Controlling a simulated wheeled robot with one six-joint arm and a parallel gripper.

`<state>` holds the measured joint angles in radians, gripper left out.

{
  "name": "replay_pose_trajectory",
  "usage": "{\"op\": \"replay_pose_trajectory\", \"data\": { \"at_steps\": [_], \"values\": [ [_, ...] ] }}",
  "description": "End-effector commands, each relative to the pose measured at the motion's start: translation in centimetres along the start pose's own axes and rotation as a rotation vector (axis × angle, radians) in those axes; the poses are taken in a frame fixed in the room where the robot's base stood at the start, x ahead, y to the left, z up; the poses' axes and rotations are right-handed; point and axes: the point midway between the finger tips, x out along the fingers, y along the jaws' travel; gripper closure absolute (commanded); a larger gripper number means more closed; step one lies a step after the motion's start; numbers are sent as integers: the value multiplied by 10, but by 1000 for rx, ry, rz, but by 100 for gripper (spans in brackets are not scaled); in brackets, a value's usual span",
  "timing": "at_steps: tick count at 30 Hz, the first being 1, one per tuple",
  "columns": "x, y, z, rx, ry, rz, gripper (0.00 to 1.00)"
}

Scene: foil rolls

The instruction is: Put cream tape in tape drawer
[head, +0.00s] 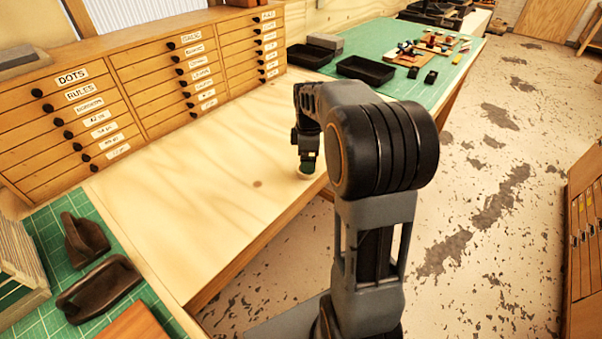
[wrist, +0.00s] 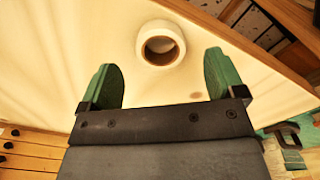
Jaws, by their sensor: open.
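The cream tape (wrist: 172,32) is a pale ring lying flat on the wooden bench top, near its edge. In the wrist view it sits just beyond and between the two green fingertips of my gripper (wrist: 162,75), which are apart with nothing between them. In the head view my gripper (head: 307,168) points down over the tape (head: 305,175), which is partly hidden. The wooden drawer cabinet (head: 150,88) stands along the back of the bench. Its drawers look shut. I read DOTS and RULES on two labels; I cannot make out one for tape.
The bench top (head: 200,190) is clear between cabinet and tape. Black trays (head: 365,70) lie on a green mat at the back right. Dark tools (head: 95,285) lie on a green mat at the front left. Another cabinet (head: 583,240) stands at the right.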

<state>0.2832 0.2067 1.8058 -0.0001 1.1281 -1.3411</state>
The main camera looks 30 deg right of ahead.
Motion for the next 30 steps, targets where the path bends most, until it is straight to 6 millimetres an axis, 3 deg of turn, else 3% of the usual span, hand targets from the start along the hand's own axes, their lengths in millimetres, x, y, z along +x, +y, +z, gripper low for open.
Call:
{"op": "replay_pose_trajectory", "data": {
  "at_steps": [9,19,30],
  "values": [
    [38,-2,2,1,-1,-4,12],
    [42,-2,2,1,0,-1,12],
    [41,-2,2,1,0,-1,48]
  ]
}}
